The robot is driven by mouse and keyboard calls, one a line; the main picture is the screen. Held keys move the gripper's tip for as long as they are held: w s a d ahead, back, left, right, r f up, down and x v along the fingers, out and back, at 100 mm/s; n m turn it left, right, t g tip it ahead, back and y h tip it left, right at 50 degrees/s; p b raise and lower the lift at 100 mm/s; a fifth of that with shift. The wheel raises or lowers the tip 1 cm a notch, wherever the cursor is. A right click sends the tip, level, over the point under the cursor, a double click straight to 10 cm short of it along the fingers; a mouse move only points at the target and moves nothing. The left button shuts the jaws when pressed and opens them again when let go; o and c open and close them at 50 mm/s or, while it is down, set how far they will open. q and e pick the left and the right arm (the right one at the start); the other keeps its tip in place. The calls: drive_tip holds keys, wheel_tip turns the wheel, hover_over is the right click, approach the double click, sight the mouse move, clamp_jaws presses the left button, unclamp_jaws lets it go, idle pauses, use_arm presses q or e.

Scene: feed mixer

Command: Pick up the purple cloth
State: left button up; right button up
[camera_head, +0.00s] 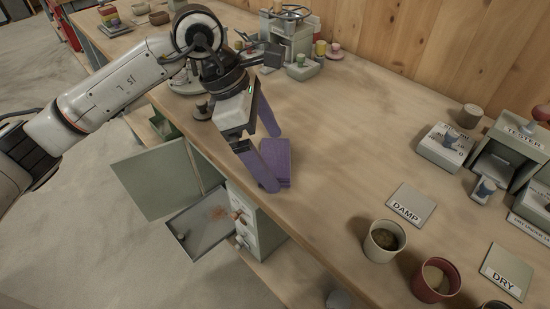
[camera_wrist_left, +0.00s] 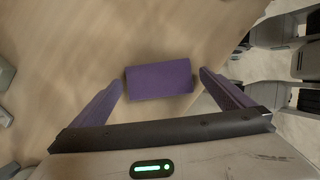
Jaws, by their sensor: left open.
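The purple cloth (camera_head: 277,158) is a folded, block-like rectangle on the wooden bench near its front edge. It also shows in the left wrist view (camera_wrist_left: 159,80), lying between and slightly beyond my fingertips. My left gripper (camera_head: 273,162) is open above the cloth, with its purple fingers pointing down. In the left wrist view the left gripper (camera_wrist_left: 160,87) has one finger on either side of the cloth, with a gap on each side. Whether a finger touches the cloth is unclear. My right gripper is not in view.
On the bench (camera_head: 340,130) stand a beige cup (camera_head: 384,240), a red cup (camera_head: 436,279), a DAMP plate (camera_head: 411,204), a DRY plate (camera_head: 506,271) and a tester (camera_head: 512,150). An open cabinet door (camera_head: 158,180) and drawer (camera_head: 197,226) stick out below the front edge. The bench right of the cloth is clear.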

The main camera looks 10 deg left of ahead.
use_arm(q)
drive_tip(key=shift+d+f, duration=0.1)
drive_tip(key=shift+f, duration=0.25)
drive_tip(key=c, duration=0.9)
drive_tip(key=shift+r, duration=0.1)
drive_tip(key=shift+c, duration=0.2)
